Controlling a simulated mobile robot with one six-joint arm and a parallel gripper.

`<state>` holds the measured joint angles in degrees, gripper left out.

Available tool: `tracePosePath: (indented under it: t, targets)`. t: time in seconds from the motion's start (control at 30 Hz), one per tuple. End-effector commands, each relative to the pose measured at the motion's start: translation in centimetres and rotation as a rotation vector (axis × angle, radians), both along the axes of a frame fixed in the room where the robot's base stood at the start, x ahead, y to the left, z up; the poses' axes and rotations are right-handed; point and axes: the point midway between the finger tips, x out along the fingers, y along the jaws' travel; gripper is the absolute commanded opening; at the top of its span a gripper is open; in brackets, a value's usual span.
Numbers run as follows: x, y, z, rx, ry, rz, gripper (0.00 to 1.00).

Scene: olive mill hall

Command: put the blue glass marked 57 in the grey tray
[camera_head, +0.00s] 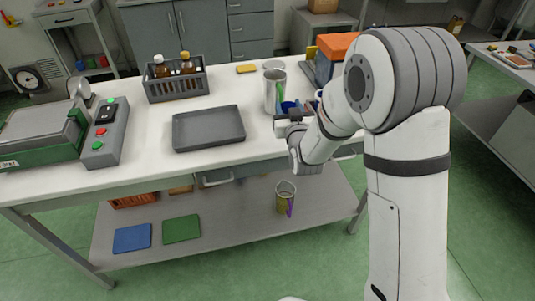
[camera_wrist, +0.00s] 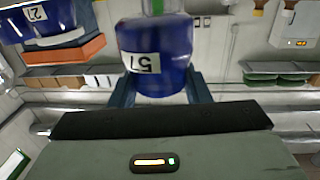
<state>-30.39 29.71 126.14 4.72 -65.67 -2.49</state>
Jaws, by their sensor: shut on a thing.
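The blue glass marked 57 (camera_wrist: 155,50) is between the two fingers of my gripper (camera_wrist: 160,90) in the wrist view, its label upside down. My gripper is shut on it. In the head view my gripper (camera_head: 290,114) is over the right part of the white bench, beside a metal jug, and only a bit of the blue glass (camera_head: 288,106) shows. The grey tray (camera_head: 208,128) lies flat and empty on the bench, to the left of my gripper. A second blue glass (camera_wrist: 40,22), with a label that seems to read 27, shows at upper left in the wrist view.
A metal jug (camera_head: 274,88) stands close behind my gripper. A grey crate (camera_head: 176,82) with brown bottles is behind the tray. A control box (camera_head: 105,135) and green scale stand left. The bench between tray and gripper is clear.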

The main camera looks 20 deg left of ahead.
Motion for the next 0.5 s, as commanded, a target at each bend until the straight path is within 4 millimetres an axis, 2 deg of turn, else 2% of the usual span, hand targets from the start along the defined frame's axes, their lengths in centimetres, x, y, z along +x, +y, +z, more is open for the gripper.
tracePosePath:
  t: [0.03,0.1,0.2,0.3,0.5]
  targets:
    - [-0.7,2.2,0.2,0.004,-0.003,0.034,0.19]
    - [-1.3,4.1,1.0,0.005,-0.001,0.063,0.19]
    - [-2.0,5.7,1.7,0.006,0.003,0.089,0.19]
    - [-2.3,6.3,1.0,0.004,0.009,0.099,0.19]
    - [-2.3,6.3,-2.4,0.002,0.011,0.098,0.19]
